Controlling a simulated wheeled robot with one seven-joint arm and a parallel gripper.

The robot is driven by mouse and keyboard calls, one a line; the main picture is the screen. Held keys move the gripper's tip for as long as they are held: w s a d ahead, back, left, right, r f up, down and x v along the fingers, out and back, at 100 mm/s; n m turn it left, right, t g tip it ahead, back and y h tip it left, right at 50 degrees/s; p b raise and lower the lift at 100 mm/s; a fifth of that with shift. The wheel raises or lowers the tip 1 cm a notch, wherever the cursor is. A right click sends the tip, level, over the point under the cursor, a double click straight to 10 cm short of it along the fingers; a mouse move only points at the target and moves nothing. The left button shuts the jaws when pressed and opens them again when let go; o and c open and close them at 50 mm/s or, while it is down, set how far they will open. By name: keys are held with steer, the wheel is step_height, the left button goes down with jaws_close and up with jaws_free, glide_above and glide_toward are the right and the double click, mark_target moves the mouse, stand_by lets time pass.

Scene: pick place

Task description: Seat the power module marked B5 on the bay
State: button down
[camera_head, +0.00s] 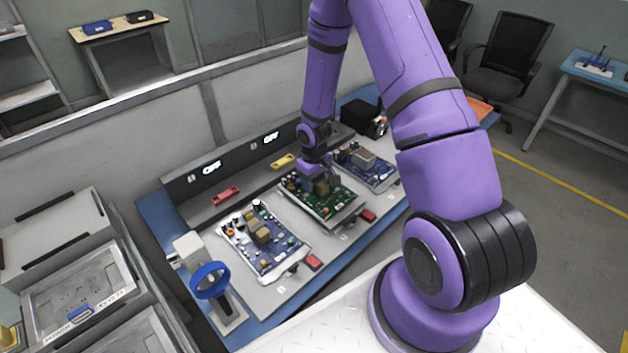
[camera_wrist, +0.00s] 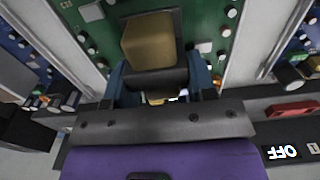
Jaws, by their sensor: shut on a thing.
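My gripper (camera_head: 320,183) is low over the green circuit board (camera_head: 338,208), the middle one of three boards on the bench. In the wrist view the gripper (camera_wrist: 157,82) has a blue-grey finger on each side of a dark block with a tan top (camera_wrist: 150,42). It is shut on this block, which looks like a power module. No B5 mark is readable. The block is over or on the green board; I cannot tell whether it touches it. The bay under it is hidden by the block and my gripper.
A blue board (camera_head: 262,236) lies to the left and another blue board (camera_head: 366,165) to the right. Behind them stands a dark panel (camera_head: 240,165) with OFF displays. A blue ring magnifier (camera_head: 209,280) stands front left.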

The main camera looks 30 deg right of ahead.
steer(key=shift+f, duration=1.05)
stand_by(1.4)
steer(key=shift+c, duration=1.8)
jaws_free()
steer(key=c, duration=0.4)
steer(key=shift+o, duration=0.2)
steer(key=shift+r, duration=3.5)
